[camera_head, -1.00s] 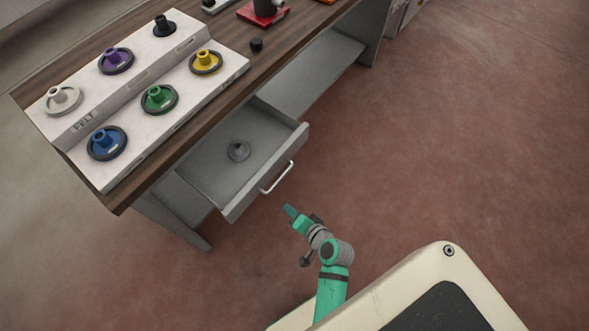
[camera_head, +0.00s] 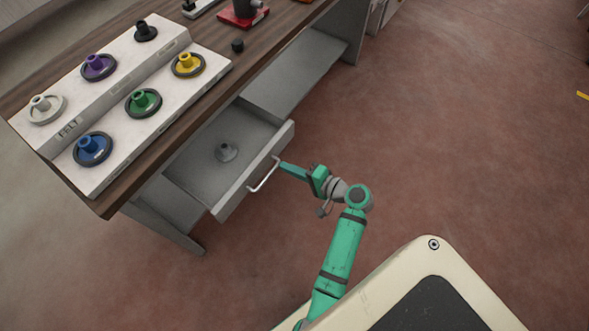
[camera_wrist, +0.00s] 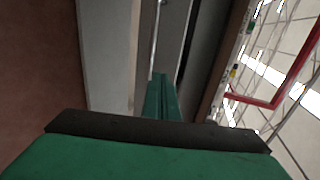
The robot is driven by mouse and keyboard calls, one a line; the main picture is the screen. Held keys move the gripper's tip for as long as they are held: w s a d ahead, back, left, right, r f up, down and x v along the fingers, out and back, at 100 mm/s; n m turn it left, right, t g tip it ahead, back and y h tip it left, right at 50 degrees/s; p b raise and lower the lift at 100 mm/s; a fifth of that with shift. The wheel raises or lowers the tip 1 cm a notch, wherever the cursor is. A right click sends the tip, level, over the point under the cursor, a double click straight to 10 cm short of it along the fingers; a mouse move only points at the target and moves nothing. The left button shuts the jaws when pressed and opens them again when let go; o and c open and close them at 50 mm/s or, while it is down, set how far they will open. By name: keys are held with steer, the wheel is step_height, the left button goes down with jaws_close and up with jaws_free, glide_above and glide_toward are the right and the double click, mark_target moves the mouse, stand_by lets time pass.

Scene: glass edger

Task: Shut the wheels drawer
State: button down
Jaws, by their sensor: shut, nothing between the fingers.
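The wheels drawer (camera_head: 187,181) stands open under the bench, with a grey wheel (camera_head: 226,151) lying inside it. Its pale bar handle (camera_head: 264,176) is on the front panel. My gripper (camera_head: 284,165) is shut and empty, with its fingertips at the upper right end of the handle; I cannot tell whether they touch. In the wrist view my shut fingers (camera_wrist: 160,95) point toward the drawer front (camera_wrist: 107,50).
The wooden bench top (camera_head: 205,108) carries a white stepped rack (camera_head: 110,88) with several coloured wheels. A small black knob (camera_head: 237,45) and a red-based device (camera_head: 243,15) stand farther back. The red floor right of the drawer is clear.

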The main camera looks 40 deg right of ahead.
mark_target(268, 160)
steer(key=shift+x, duration=2.65)
